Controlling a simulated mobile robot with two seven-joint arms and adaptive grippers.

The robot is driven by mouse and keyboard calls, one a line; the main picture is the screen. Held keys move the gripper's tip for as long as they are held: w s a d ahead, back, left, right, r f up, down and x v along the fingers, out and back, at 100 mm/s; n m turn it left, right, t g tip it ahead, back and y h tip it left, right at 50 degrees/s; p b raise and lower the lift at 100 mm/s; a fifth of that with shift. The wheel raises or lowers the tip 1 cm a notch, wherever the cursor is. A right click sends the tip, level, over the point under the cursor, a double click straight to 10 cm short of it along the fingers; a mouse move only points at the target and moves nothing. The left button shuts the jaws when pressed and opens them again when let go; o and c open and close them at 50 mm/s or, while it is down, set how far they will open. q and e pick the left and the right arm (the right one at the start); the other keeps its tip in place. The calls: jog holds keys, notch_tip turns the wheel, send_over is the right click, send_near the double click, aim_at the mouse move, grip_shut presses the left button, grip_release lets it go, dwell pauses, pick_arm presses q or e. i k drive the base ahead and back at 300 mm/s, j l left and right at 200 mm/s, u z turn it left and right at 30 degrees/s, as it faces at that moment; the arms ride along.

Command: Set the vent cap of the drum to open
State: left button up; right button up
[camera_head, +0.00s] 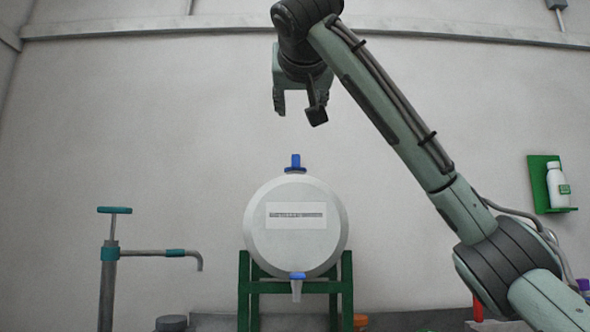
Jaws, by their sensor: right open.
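A pale grey drum (297,245) lies on its side on a green stand (345,290), its round labelled end facing me. A blue vent cap (296,162) with an upright handle sits on top of the drum. A blue-topped spout (297,284) is at the bottom of its front. My right gripper (299,112) hangs open and empty above the vent cap, with its fingers pointing down and clear of it. My left gripper is not in view.
A hand pump (108,265) with a teal handle and a side pipe stands at left. A white bottle (556,184) sits on a green wall shelf (540,185) at right. The space between my right gripper and the vent cap looks clear.

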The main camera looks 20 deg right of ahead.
aim_at(295, 157)
jog(key=i+l, duration=0.2)
jog(key=i, duration=0.3)
jog(key=i+l, duration=0.25)
jog(key=i, duration=0.3)
